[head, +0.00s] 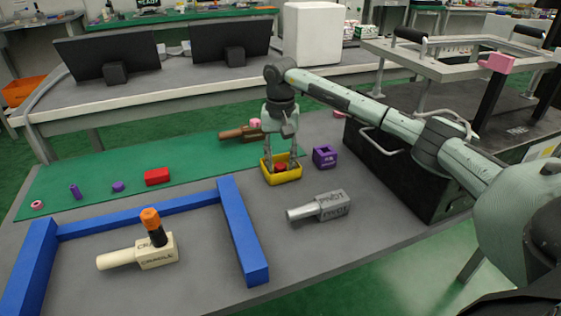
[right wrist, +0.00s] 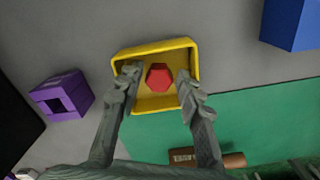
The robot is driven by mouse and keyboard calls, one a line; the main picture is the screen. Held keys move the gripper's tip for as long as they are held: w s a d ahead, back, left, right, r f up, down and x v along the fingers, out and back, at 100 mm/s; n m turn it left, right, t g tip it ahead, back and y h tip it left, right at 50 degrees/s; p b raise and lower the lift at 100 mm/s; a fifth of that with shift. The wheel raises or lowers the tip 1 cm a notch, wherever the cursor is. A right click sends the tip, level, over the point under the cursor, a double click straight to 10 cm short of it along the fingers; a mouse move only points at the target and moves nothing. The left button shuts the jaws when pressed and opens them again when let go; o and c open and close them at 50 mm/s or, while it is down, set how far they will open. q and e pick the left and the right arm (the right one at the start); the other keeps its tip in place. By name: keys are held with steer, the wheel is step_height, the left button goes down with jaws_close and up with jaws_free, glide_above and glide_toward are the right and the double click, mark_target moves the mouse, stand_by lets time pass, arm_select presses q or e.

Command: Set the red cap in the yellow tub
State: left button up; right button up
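The yellow tub (head: 284,178) stands on the grey part of the table, by the edge of the green mat. The red cap (right wrist: 159,77) is inside the tub, in the right wrist view near its middle. In the head view it is a small red patch (head: 280,167) between my fingers. My right gripper (head: 281,160) is over the tub, pointing down, with its fingers apart. In the right wrist view its fingertips (right wrist: 158,82) are on either side of the cap, with gaps visible. My left gripper is not in view.
A purple box (head: 325,157) stands just right of the tub. A grey cylinder-ended block (head: 320,206) lies in front, and a brown piece (head: 238,134) behind. A blue frame (head: 240,230) surrounds a cream block (head: 150,252). A red block (head: 157,177) is left.

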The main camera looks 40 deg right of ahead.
mark_target(280, 166)
step_height(280, 166, up, 12)
steer(key=shift+r, duration=0.15)
stand_by(0.4)
